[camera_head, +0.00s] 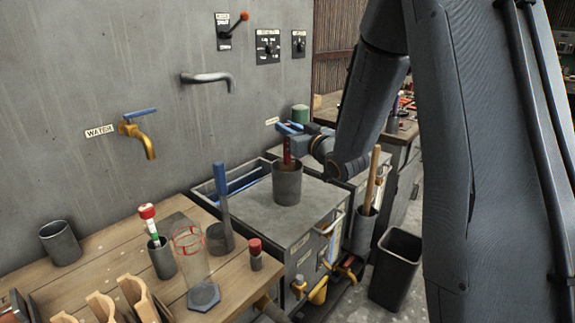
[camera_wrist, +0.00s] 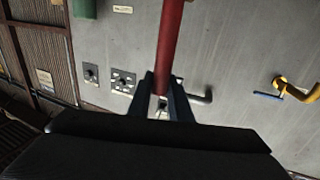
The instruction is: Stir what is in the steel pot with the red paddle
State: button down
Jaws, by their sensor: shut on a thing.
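The steel pot (camera_head: 287,185) is a grey cylinder standing on the grey top of a cabinet in the head view. My gripper (camera_head: 289,128) is above the pot, with blue fingers shut on the upper part of the red paddle (camera_head: 287,150). The paddle is upright and its lower end is hidden inside the pot. What is in the pot cannot be seen. In the wrist view, the red paddle (camera_wrist: 170,45) runs between the blue fingers of my gripper (camera_wrist: 162,95).
A blue-handled tool (camera_head: 222,200) stands left of the pot on the wooden bench (camera_head: 130,260), near a clear glass (camera_head: 190,255). A grey holder (camera_head: 363,230) with a wooden handle and a black bin (camera_head: 395,268) stand to the right. A pipe spout (camera_head: 208,78) juts from the wall.

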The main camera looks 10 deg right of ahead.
notch_tip(320, 180, up, 12)
jog(key=p, duration=0.7)
jog(key=shift+r, duration=0.15)
dwell(1.4)
notch_tip(320, 180, up, 4)
jog(key=p, duration=0.2)
jog(key=shift+p, duration=0.4)
